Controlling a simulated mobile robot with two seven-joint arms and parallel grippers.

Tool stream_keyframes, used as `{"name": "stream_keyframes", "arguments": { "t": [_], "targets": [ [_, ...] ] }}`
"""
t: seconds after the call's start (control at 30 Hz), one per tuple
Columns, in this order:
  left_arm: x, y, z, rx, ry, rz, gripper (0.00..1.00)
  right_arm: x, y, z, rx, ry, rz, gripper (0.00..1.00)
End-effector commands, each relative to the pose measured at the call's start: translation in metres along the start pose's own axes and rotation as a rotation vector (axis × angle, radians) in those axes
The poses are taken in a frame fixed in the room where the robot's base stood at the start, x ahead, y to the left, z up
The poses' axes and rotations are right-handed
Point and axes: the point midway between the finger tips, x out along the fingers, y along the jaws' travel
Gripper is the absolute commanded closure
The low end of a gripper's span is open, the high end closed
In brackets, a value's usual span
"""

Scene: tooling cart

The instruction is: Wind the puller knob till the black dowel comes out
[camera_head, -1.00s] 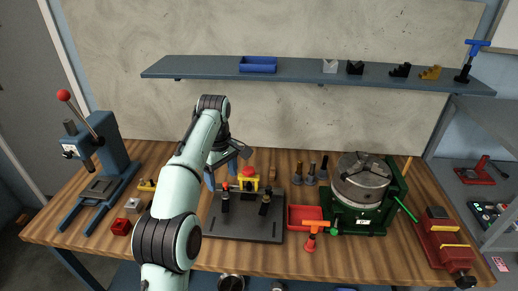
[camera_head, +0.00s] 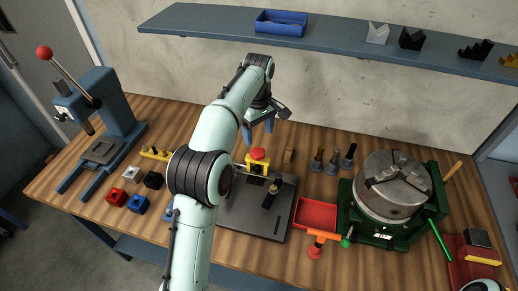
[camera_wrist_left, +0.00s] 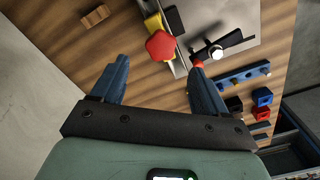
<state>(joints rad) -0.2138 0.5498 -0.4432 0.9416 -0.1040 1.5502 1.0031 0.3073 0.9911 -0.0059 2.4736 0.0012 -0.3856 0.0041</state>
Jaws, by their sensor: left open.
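The puller is a yellow block (camera_head: 251,167) with a red knob (camera_head: 258,153) on top, on a dark plate (camera_head: 238,219). In the left wrist view the lobed red knob (camera_wrist_left: 160,45) lies ahead of the fingertips, about midway between them. My left gripper (camera_head: 258,133) is open and empty, with blue fingers pointing down, above and behind the knob. The fingers (camera_wrist_left: 160,62) are apart from the knob. I cannot tell which dark part is the black dowel. My right gripper is not in view.
A red tray (camera_head: 316,214) and an orange-handled tool (camera_head: 323,236) lie right of the plate, beside a green-based chuck (camera_head: 393,185). An arbor press (camera_head: 98,125) stands left. Several dark pins (camera_head: 333,161) stand behind the tray. A shelf (camera_head: 210,22) runs above.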

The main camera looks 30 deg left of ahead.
Motion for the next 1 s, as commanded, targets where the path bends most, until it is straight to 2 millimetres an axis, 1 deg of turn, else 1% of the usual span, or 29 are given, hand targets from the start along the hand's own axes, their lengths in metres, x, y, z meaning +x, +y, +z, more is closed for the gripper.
{"name": "stream_keyframes", "arguments": {
  "t": [0.03,0.2,0.3,0.4,0.5,0.8,0.87,0.9,0.97,1.0],
  "targets": [
    [0.021,-0.004,0.001,-0.001,-0.004,-0.010,0.26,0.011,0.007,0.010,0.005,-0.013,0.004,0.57],
    [0.053,-0.003,0.001,-0.001,-0.003,-0.008,0.26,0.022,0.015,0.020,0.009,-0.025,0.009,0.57],
    [0.066,-0.003,0.001,-0.001,-0.002,-0.007,0.26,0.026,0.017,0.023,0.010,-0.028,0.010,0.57],
    [0.074,-0.002,0.001,-0.001,-0.002,-0.005,0.26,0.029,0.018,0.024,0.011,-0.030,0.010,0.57],
    [0.078,-0.002,0.000,-0.001,-0.001,-0.003,0.26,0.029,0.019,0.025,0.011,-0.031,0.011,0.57],
    [0.078,-0.001,0.000,-0.001,-0.001,-0.002,0.26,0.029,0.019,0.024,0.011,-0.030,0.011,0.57],
    [0.078,-0.001,0.000,-0.001,-0.001,-0.002,0.45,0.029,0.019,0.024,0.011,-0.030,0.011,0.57],
    [0.078,-0.001,0.000,-0.001,-0.001,-0.002,0.58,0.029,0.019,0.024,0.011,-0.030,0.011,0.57],
    [0.078,-0.001,0.000,-0.001,-0.001,-0.002,0.78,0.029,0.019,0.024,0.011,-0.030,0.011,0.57],
    [0.078,-0.001,0.000,-0.001,-0.001,-0.002,0.82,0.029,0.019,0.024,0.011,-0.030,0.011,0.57]
  ]
}}
